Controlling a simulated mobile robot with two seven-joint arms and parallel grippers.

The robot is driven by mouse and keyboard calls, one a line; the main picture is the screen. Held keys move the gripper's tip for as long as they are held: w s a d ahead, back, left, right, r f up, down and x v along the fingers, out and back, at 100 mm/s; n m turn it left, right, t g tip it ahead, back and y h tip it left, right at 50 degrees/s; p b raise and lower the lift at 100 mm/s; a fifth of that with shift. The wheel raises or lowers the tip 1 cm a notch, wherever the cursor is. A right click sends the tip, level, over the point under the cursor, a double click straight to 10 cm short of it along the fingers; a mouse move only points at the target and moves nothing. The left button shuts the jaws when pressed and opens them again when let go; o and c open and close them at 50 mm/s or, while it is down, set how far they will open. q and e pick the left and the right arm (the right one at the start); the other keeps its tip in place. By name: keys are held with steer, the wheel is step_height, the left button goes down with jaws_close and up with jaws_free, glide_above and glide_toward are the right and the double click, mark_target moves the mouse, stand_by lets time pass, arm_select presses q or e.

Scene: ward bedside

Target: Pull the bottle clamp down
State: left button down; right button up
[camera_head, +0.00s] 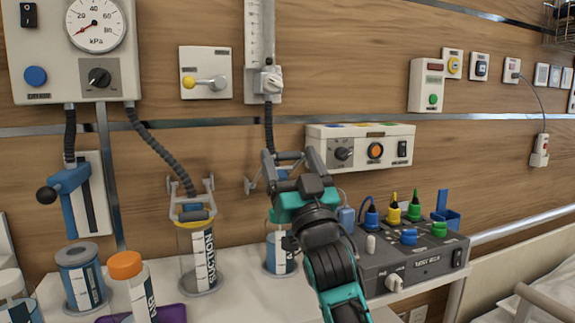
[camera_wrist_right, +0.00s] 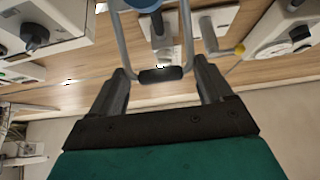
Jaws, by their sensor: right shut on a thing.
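The bottle clamp is a grey wire bail with a dark grip bar (camera_wrist_right: 161,75), and its sides run up to the top edge in the right wrist view. In the head view its bar shows between the fingers of my right gripper (camera_head: 292,163), and a clamp arm (camera_head: 251,184) shows left of them. My right gripper is shut on the bar, which lies between its two fingers in the wrist view (camera_wrist_right: 165,82). The clamp's clear bottle (camera_head: 277,258) stands upright below, mostly behind my gripper and arm. My left gripper is not in view.
A second bottle (camera_head: 200,265) with a yellow lid and raised wire clamp stands to the left. An orange-capped bottle (camera_head: 127,266) and blue-labelled container (camera_head: 80,272) are further left. A grey device (camera_head: 415,262) with coloured connectors stands right. A control box (camera_head: 360,143) is on the wall behind.

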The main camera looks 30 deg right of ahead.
step_height(320, 180, down, 9)
steer(key=s+b, duration=0.2)
stand_by(0.3)
steer(key=shift+a, duration=0.1)
steer(key=o, duration=1.2)
steer(key=shift+w, duration=0.15)
steer(key=shift+r, duration=0.15)
